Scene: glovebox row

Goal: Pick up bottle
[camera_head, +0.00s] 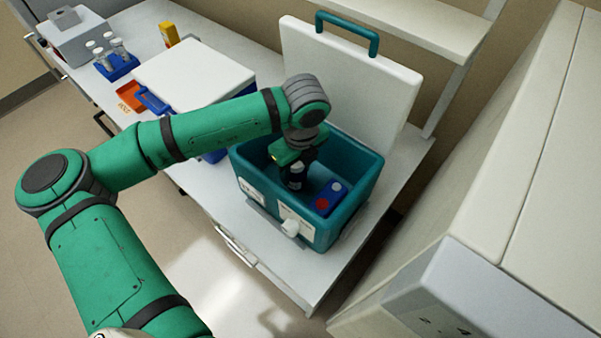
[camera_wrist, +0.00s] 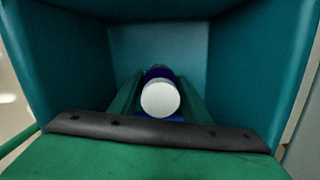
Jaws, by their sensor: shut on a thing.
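The bottle shows in the wrist view as a round white cap (camera_wrist: 160,99) with a dark blue body behind it, between my two fingers. My gripper (camera_head: 295,178) is shut on it and reaches down inside the open teal box (camera_head: 362,172). In the head view the bottle is mostly hidden by my gripper. Whether its base touches the box floor or rack cannot be told.
A blue rack (camera_head: 327,199) with a red and a white top sits in the box, right of my gripper. The box's white lid (camera_head: 345,75) stands open behind. A white-lidded blue box (camera_head: 195,75) and a vial rack (camera_head: 118,67) stand left. A pale cabinet (camera_head: 490,200) is close on the right.

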